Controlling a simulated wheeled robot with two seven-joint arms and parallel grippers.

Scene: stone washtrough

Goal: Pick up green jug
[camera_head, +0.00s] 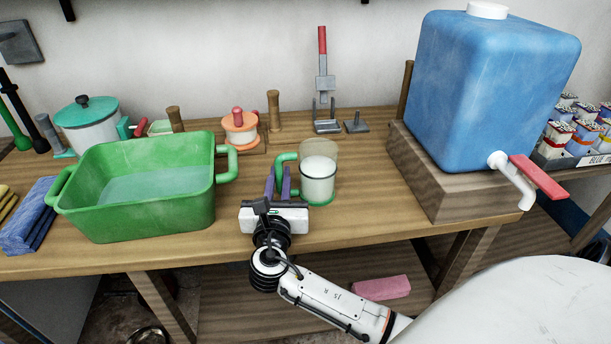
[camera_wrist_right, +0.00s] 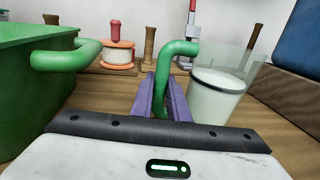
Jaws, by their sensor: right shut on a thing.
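The green jug (camera_head: 318,180) is a clear cup with a green handle, a green base ring and whitish contents. It is upright over the wooden table, right of the green basin; I cannot tell whether its base touches the tabletop. My right gripper (camera_head: 279,182) reaches in from the front, its purple fingers shut on the jug's handle (camera_head: 283,160). In the right wrist view the fingers (camera_wrist_right: 163,92) close around the handle's lower part, left of the jug body (camera_wrist_right: 215,100). The left gripper is not in view.
The green basin (camera_head: 140,222) holds water and stands left of the jug. A blue water tank (camera_head: 490,95) with a red-handled tap (camera_head: 535,176) stands on a wooden block at right. An orange spool (camera_head: 240,128) and a red-handled metal tool (camera_head: 323,75) stand behind.

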